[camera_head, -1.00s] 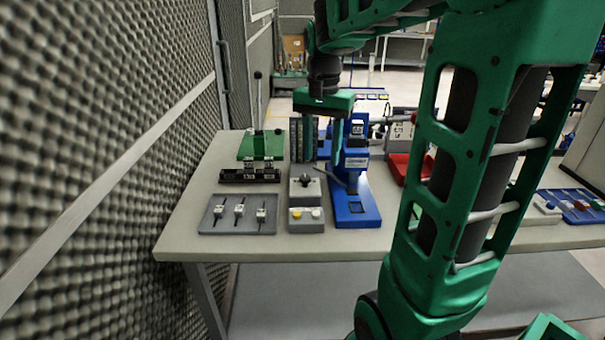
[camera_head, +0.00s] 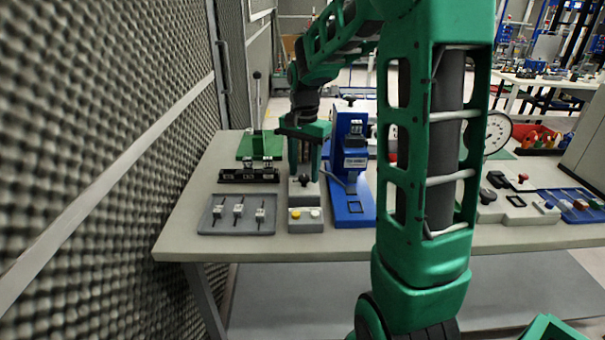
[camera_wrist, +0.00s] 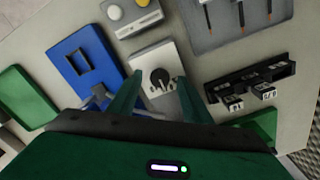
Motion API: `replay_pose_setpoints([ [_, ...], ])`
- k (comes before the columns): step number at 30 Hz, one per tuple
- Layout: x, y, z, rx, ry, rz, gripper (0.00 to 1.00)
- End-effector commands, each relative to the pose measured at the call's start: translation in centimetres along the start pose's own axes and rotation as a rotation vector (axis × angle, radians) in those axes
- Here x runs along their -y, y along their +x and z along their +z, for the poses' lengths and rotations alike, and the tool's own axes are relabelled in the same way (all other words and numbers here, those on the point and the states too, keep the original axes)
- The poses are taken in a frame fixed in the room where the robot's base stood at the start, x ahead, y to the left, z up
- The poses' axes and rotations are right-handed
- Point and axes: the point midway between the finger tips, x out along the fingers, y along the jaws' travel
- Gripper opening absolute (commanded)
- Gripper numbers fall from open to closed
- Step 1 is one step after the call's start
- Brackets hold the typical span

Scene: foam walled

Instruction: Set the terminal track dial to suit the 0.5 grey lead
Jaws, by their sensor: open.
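A black dial knob sits on a small grey box (camera_head: 298,192) on the bench, and the knob (camera_wrist: 160,77) shows plainly in the wrist view. A white scale plate with marks (camera_wrist: 166,90) lies around the knob; its figures are too small to read. My gripper (camera_head: 305,176) is open above the box. In the wrist view my gripper (camera_wrist: 159,79) has one fingertip on either side of the knob, with no clear contact. A grey tray (camera_head: 210,225) at the bench front holds three dark leads with white tagged blocks (camera_head: 238,210); their labels are unreadable.
A box with yellow and white buttons (camera_head: 306,221) stands in front of the dial box. A blue press-like fixture (camera_head: 352,205) stands close on the right. A black terminal rail (camera_head: 248,175) and a green lever base (camera_head: 262,146) are left. A foam wall (camera_head: 90,130) borders the left side.

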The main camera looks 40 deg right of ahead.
Motion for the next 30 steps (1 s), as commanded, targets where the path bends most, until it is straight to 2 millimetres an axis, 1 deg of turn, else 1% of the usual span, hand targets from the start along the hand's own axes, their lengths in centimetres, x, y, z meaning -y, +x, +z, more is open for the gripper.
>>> replay_pose_setpoints([
  [1, -0.03, 0.50, 0.02, 0.001, 0.000, 0.001, 0.45],
  [5, -0.03, 1.23, 0.04, 0.001, 0.000, 0.001, 0.45],
  [14, 0.00, 1.40, 0.03, 0.000, -0.001, 0.000, 0.45],
  [17, 0.00, 1.39, 0.04, 0.000, -0.001, 0.000, 0.23],
  [18, 0.00, 1.39, 0.04, 0.000, -0.001, 0.000, 0.14],
  [19, 0.00, 1.39, 0.04, 0.000, -0.001, 0.000, 0.06],
  [20, 0.00, 1.38, 0.04, 0.000, -0.001, 0.000, 0.03],
  [22, -0.20, 1.39, -0.35, 0.000, 0.000, 0.000, 0.04],
  [30, -0.08, 1.36, -0.04, -0.001, -0.040, 0.000, 0.04],
])
